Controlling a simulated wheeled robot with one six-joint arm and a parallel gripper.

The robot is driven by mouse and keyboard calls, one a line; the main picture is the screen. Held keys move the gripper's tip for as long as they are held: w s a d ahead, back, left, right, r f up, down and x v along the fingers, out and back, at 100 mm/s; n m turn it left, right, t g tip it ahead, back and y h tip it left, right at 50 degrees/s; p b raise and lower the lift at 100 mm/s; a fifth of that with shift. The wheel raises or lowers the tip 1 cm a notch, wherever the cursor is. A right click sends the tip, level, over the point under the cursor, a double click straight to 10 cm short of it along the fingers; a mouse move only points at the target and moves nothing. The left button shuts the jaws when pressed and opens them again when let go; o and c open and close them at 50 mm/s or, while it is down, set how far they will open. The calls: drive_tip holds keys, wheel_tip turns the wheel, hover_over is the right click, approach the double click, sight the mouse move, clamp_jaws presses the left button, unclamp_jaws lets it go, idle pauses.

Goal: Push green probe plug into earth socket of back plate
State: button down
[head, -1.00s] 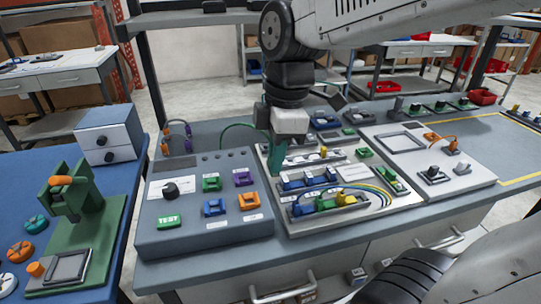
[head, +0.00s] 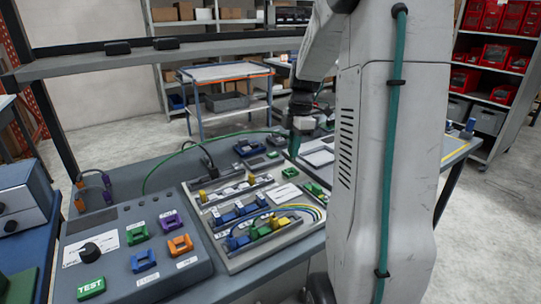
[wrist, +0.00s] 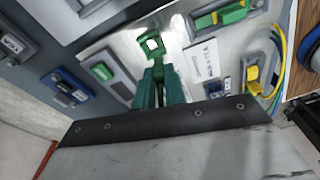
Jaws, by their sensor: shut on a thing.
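My gripper (head: 300,124) is shut on the green probe plug (head: 294,146), which hangs down over the far right part of the back plate (head: 213,223). In the wrist view the green plug (wrist: 157,85) points away from the dark gripper edge, toward a green piece with a pale square centre (wrist: 151,44). I cannot tell whether that piece is part of the plug or the earth socket, nor whether the tip touches anything. A green block (head: 314,188) sits at the plate's right edge, partly hidden by my arm.
A green cable (head: 165,165) arcs from the grey test box (head: 130,245) toward my gripper. The plate carries blue, green and yellow terminals (head: 262,231) with looped wires. A black clip (head: 207,158) and blue-and-black modules (head: 248,147) stand behind it.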

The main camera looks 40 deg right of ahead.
sight(292, 159)
drive_tip(key=shift+w+d+f+n, duration=0.1)
drive_tip(key=shift+w+f+n, duration=0.2)
drive_tip(key=shift+f, duration=0.35)
drive_tip(key=shift+w+d+f+n, duration=0.1)
drive_tip(key=shift+f+n, duration=0.35)
drive_tip(key=shift+f, duration=0.15)
drive_tip(key=shift+w+d+f+n, duration=0.15)
drive_tip(key=shift+f+n, duration=0.2)
drive_tip(key=shift+f, duration=0.3)
drive_tip(key=shift+a+f, duration=0.1)
drive_tip(key=shift+f, duration=0.15)
drive_tip(key=shift+f, duration=0.45)
drive_tip(key=shift+f, duration=0.55)
drive_tip(key=c, duration=1.2)
unclamp_jaws()
